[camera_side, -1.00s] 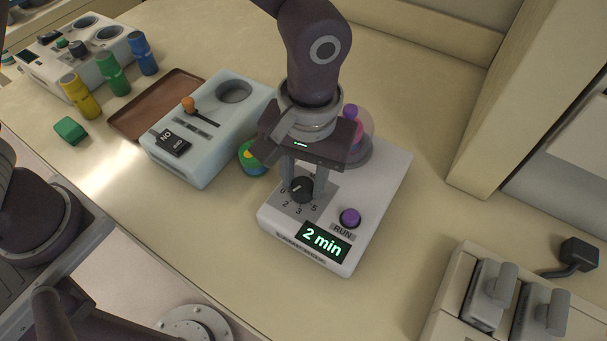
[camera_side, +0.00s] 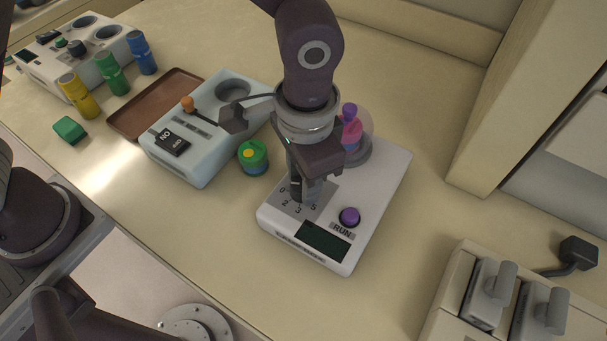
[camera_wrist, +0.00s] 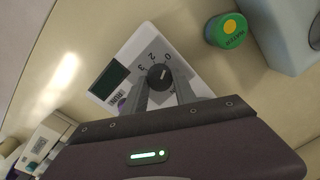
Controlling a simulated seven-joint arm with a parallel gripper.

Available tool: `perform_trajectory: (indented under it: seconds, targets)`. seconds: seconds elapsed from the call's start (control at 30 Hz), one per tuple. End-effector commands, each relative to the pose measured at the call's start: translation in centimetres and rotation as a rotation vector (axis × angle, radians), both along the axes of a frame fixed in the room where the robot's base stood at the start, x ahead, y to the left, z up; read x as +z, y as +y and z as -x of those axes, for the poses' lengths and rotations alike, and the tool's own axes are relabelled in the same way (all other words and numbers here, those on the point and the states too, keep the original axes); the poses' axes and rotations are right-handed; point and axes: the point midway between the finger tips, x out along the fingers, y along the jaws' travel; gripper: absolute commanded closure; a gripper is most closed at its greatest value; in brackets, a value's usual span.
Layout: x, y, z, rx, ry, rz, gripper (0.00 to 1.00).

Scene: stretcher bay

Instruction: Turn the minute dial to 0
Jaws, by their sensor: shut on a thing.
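The minute dial (camera_wrist: 159,77) is a round black knob on the white machine's grey scale plate, with numbers printed around it. In the side view the dial (camera_side: 296,188) is mostly hidden by my fingers. My gripper (camera_wrist: 160,88) is shut on the dial, one finger on each side. My gripper (camera_side: 302,190) points down at the dial in the side view. A pale mark on the dial seems to lie toward the 0 side, but it is too small to tell exactly. The display (camera_side: 323,241) is dark and shows no readable number.
A purple RUN button (camera_side: 349,217) sits right of the dial, and a clear dome (camera_side: 360,145) stands behind it. A green jar (camera_side: 253,158) is close on the left, near the pale blue box (camera_side: 205,150). Switch levers (camera_side: 515,300) are at the lower right.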

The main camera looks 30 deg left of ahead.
Motion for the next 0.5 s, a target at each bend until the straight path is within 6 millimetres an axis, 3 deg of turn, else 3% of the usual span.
perform_trajectory:
  seconds: [0.5]
  targets:
    - [0.13,-0.04,-0.12,-0.060,-0.005,0.003,1.00]
